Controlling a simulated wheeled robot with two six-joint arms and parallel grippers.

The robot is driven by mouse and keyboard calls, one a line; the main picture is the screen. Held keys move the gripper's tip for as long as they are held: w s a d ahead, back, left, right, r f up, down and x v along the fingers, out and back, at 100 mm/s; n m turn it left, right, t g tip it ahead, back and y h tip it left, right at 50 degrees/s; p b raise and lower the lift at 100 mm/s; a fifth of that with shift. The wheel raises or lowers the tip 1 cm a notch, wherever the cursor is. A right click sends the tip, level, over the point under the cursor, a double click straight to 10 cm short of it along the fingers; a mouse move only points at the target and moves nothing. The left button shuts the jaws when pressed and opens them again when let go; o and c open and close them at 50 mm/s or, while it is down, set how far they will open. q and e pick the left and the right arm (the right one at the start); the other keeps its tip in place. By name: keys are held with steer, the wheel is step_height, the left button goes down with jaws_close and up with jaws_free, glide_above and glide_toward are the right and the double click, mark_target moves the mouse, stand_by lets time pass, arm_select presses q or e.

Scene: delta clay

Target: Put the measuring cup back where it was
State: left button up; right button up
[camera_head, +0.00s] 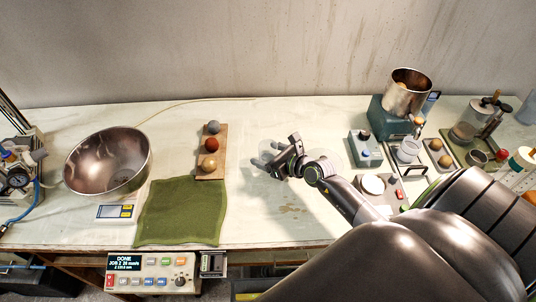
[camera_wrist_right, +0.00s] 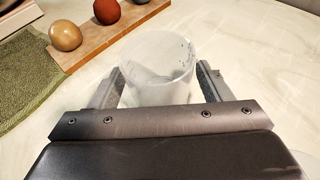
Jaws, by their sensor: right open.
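A clear, cloudy measuring cup (camera_wrist_right: 158,75) with faint markings stands upright on the table in the right wrist view. My right gripper (camera_wrist_right: 161,88) is open, with one finger on each side of the cup. The cup's lower near side is hidden behind the gripper body. In the head view my right gripper (camera_head: 273,158) is low over the middle of the table, right of the wooden board; the cup is hard to make out there. My left gripper is not in view.
A wooden board with several balls (camera_head: 211,143) lies left of the gripper, beside a green cloth (camera_head: 180,212). A blue-grey box (camera_head: 364,148) and other equipment crowd the right. The table behind the gripper is clear.

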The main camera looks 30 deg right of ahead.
steer(key=v, duration=1.2)
steer(key=shift+f, duration=0.15)
